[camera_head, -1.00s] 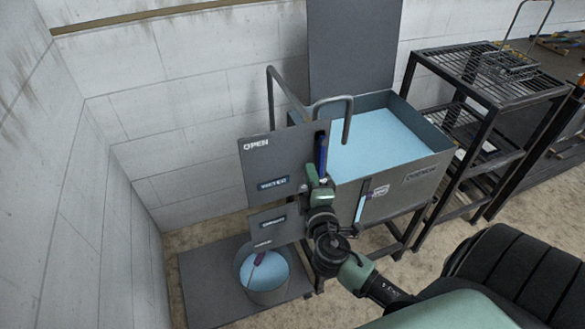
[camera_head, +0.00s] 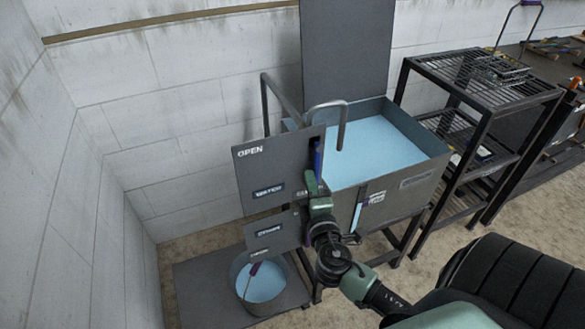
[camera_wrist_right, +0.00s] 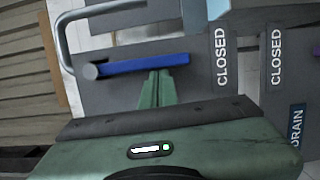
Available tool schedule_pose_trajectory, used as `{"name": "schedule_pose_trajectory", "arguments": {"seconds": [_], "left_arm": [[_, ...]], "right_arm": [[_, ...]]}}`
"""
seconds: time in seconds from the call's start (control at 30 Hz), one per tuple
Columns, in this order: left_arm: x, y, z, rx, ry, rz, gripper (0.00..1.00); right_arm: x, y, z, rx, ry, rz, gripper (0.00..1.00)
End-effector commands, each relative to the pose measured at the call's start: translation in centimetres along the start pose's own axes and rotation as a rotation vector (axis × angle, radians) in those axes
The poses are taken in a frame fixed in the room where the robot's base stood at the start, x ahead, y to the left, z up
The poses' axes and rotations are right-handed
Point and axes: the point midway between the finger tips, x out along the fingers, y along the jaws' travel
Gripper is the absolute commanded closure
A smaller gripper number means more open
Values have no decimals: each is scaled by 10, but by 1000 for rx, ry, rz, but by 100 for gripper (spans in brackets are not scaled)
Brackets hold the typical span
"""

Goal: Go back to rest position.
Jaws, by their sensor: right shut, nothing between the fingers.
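My right gripper (camera_head: 311,182) is in front of the right edge of a grey panel marked OPEN and WATER (camera_head: 263,178). Its green fingers are together and empty in the right wrist view (camera_wrist_right: 157,88). A blue lever (camera_head: 318,158) stands nearly upright just above the fingertips in the head view. In the right wrist view the blue lever (camera_wrist_right: 145,64) lies across the picture just past the fingertips; I cannot tell whether they touch. The wrist view shows two CLOSED labels to the right. My left gripper is not in view.
A grey tank (camera_head: 405,190) of light blue water stands right of the panel, with a bent pipe (camera_head: 343,122) over it. Below is a bucket (camera_head: 245,297) on a dark platform (camera_head: 200,290). A metal rack (camera_head: 485,80) stands right. A pale wall (camera_head: 70,200) closes the left.

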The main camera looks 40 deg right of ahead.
Motion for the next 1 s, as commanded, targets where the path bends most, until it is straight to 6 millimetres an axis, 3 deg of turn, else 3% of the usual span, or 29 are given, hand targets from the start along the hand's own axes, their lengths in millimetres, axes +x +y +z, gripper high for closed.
{"name": "schedule_pose_trajectory", "arguments": {"seconds": [0.4,0.77,0.87,0.97,1.0], "left_arm": [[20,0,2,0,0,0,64],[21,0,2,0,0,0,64],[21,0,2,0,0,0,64],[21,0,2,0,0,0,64],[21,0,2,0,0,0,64]], "right_arm": [[-65,-4,-1,1,2,-4,100],[-75,-3,-1,0,2,-6,100],[-74,-22,-2,6,7,-47,100],[-73,-65,-6,24,18,-140,100],[-74,-88,-7,36,21,-191,100]]}}
